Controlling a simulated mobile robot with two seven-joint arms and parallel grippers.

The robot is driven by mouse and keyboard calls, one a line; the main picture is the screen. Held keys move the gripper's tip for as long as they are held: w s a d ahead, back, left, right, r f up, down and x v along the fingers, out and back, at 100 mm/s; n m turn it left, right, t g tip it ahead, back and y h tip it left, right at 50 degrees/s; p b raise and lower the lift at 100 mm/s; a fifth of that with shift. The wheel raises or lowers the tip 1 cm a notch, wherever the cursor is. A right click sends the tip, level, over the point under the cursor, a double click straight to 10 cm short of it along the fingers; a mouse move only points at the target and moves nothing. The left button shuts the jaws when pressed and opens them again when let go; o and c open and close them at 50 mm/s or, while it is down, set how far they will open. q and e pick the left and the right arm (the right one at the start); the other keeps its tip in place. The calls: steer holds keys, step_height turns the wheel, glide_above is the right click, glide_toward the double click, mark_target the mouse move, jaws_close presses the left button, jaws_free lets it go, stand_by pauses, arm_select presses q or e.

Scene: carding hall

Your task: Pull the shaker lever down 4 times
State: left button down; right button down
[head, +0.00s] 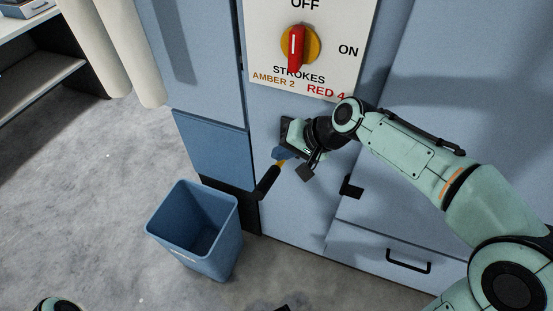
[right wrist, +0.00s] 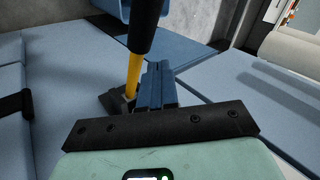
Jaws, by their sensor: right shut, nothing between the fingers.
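The shaker lever has a yellow shaft and a black grip (head: 267,182). In the head view it juts from the blue machine front below the sign, its grip toward the lower left. In the right wrist view its black grip (right wrist: 143,25) is at the top, with the yellow shaft (right wrist: 134,73) running down to a dark mount. My right gripper (head: 279,154) is shut and empty beside the shaft. Its blue fingers (right wrist: 157,84) show just right of the shaft; whether they touch it I cannot tell. My left gripper is out of view.
A white sign (head: 338,62) reads OFF, ON, STROKES, AMBER 2, RED 4. Its red knob (head: 296,49) stands upright on a yellow disc. An open blue bin (head: 222,257) stands on the floor, lower left of the lever. A black drawer handle (head: 408,264) is lower right.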

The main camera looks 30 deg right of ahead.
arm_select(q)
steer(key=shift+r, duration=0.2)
arm_select(e)
steer(key=shift+r, duration=0.25)
